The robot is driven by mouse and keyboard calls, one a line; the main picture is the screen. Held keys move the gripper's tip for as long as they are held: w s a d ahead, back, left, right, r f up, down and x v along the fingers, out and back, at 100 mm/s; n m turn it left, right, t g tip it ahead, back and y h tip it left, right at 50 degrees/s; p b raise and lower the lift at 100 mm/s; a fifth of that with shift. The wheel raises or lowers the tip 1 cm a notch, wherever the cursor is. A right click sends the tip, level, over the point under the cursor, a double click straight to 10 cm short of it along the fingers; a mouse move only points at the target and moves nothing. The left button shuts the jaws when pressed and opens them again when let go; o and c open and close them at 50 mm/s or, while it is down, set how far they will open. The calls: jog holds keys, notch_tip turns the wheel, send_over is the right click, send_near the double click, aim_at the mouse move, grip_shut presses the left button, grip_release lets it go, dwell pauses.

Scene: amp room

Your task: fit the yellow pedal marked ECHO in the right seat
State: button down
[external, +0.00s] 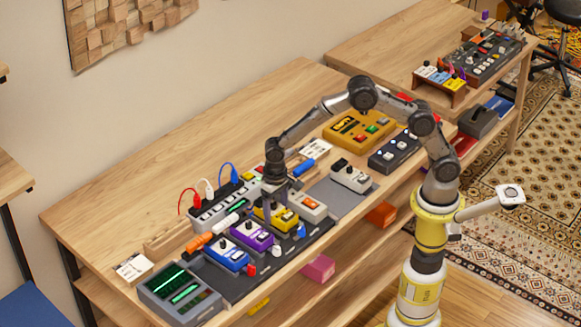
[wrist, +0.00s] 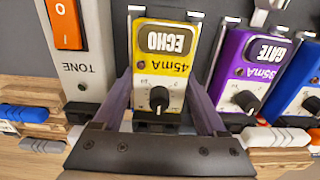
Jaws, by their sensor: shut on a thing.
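The yellow pedal marked ECHO (wrist: 165,72) is between my gripper's two fingers in the wrist view, its label upside down. My gripper (external: 272,206) is shut on it from above. In the external view the yellow pedal (external: 281,217) is at the dark pedal board (external: 278,263), in the gap between the purple GATE pedal (external: 252,236) and the light grey TONE pedal (external: 309,206). GATE (wrist: 250,72) and TONE (wrist: 82,62) also flank it in the wrist view. I cannot tell whether its underside is fully down, because the fingers and neighbours hide it.
A blue pedal (external: 226,254) stands left of the purple one. A power strip (external: 215,207) with coloured cables runs behind the row. A green-screened device (external: 180,294) sits at the board's left end. A grey mat with a white pedal (external: 350,177) is to the right.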

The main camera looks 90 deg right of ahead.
jog(key=shift+s+f, duration=0.1)
jog(key=shift+f, duration=0.5)
dwell(0.4)
grip_release()
jog(key=shift+d, duration=0.1)
jog(key=shift+s+d, duration=0.1)
jog(key=shift+f, duration=0.1)
jog(key=shift+c, duration=0.6)
jog(key=shift+w+a+r, duration=0.1)
jog(key=shift+r, duration=1.8)
jog(key=shift+w+a+r, duration=0.1)
jog(key=shift+r, duration=1.8)
